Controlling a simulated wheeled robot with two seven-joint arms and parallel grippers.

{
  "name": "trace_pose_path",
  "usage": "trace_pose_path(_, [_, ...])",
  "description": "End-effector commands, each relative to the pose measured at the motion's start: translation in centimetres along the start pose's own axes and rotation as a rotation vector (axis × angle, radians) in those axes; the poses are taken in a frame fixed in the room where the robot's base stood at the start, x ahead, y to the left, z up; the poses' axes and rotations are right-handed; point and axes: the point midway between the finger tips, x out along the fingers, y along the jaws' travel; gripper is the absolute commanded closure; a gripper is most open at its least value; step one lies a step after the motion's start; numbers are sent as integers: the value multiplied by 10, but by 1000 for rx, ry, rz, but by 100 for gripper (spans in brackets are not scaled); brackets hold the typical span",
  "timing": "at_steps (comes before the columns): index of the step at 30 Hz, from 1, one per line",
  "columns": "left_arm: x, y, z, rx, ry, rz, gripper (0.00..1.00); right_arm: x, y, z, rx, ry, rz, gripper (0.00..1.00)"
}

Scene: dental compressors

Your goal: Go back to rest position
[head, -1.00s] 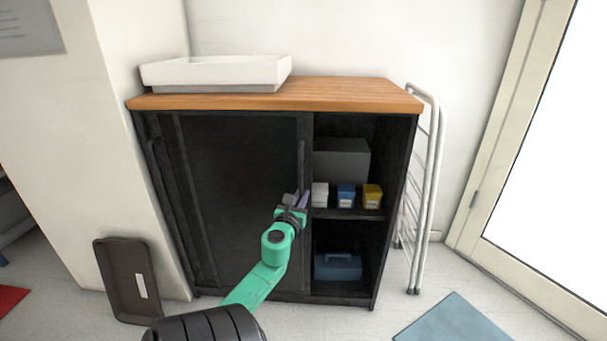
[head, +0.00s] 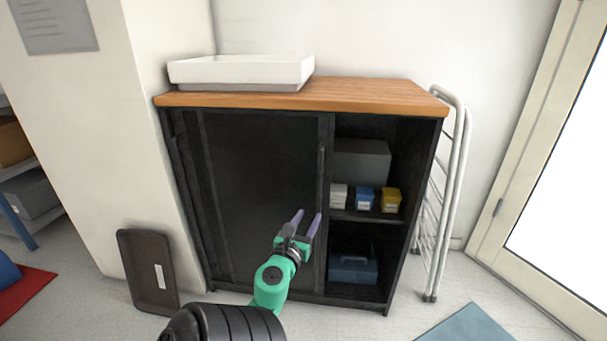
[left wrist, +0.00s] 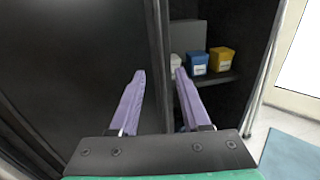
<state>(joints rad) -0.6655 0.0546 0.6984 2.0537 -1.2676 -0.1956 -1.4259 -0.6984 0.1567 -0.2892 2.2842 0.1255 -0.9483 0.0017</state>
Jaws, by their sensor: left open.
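My left gripper (head: 308,224) is in front of the black cabinet, near the edge of its sliding door (head: 260,190). Its two purple fingers are apart with nothing between them. In the left wrist view the open fingers (left wrist: 158,85) point toward the door edge, and no object is held. The cabinet's right side is open and its left side is covered by the door. My right gripper does not show in either view.
The open shelves hold a grey box (head: 360,160), small white, blue and yellow boxes (head: 365,199) and a blue toolbox (head: 352,268). A white tray (head: 240,72) sits on top. A folded white rack (head: 447,200) stands right; a dark tray (head: 148,270) leans left.

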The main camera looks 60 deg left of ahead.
Motion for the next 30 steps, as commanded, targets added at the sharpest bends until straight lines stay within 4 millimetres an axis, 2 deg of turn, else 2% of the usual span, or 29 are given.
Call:
trace_pose_path(1, [-12, 1, -4, 0, 2, 4, 53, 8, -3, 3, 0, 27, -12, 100])
trace_pose_path(3, [-23, 1, -4, -2, 1, 2, 53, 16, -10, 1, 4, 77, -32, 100])
trace_pose_path(6, [-32, 1, -2, 1, 0, 2, 53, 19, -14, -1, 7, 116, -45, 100])
trace_pose_path(26, [-33, -1, -1, -8, 1, -1, 53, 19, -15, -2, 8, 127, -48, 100])
trace_pose_path(29, [-32, -17, -9, -203, 28, -25, 53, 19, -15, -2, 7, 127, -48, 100])
trace_pose_path(30, [-32, -31, -19, -381, 64, -39, 53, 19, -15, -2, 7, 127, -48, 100])
